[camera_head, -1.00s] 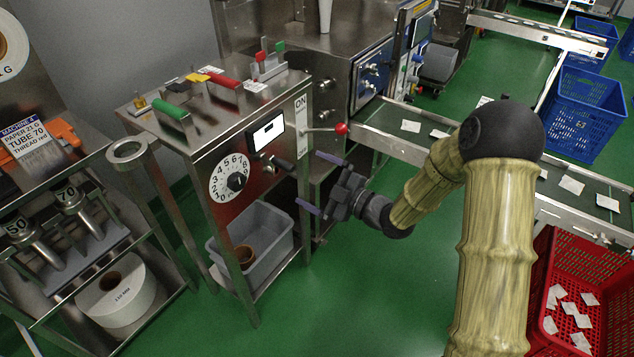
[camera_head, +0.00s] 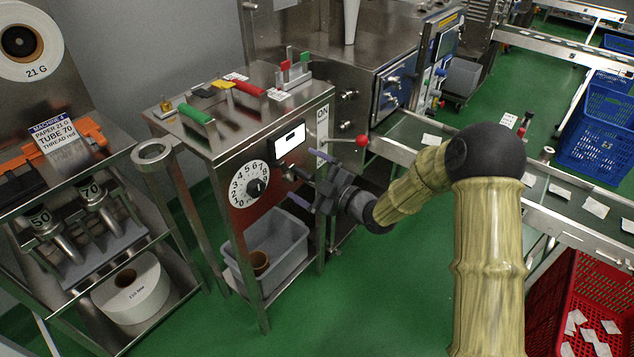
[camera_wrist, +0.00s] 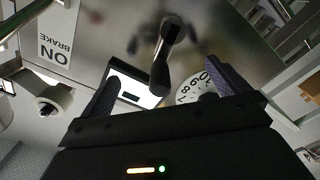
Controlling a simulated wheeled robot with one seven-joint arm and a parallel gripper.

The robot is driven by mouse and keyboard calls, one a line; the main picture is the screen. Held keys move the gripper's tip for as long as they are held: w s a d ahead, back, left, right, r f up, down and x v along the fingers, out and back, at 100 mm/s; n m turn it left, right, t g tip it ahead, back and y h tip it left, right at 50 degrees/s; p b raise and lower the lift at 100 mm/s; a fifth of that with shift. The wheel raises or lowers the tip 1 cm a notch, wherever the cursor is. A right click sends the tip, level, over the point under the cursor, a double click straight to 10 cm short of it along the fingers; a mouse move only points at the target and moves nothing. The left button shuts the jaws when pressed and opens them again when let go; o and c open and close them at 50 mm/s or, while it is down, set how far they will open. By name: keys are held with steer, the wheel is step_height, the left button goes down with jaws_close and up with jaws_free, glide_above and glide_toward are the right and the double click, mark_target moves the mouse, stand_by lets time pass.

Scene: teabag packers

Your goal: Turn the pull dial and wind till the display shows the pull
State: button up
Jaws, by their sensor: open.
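The pull dial (camera_head: 249,186) is a white numbered disc with a black knob on the front of a steel machine. The display (camera_head: 289,143) is a small white panel above and right of it, with a dark mark too small to read. A dark winding handle (camera_head: 299,172) sticks out below the display. My gripper (camera_head: 310,179) is open at the handle, right of the dial. In the wrist view the handle (camera_wrist: 166,60) stands between the spread fingers, with no grip on it visible. The display (camera_wrist: 134,87) and part of the dial (camera_wrist: 190,90) show behind it.
A red-knobbed lever (camera_head: 361,140) juts out right of the display, beside the ON/BRAKE label. A grey bin (camera_head: 285,245) sits on the shelf below. A steel post with a ring (camera_head: 153,152) stands left. A conveyor lies behind my arm; a red crate (camera_head: 540,305) is at right.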

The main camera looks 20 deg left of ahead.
steer(key=shift+x, duration=1.05)
steer(key=shift+c, duration=0.2)
steer(key=c, duration=1.9)
steer(key=shift+d, duration=0.1)
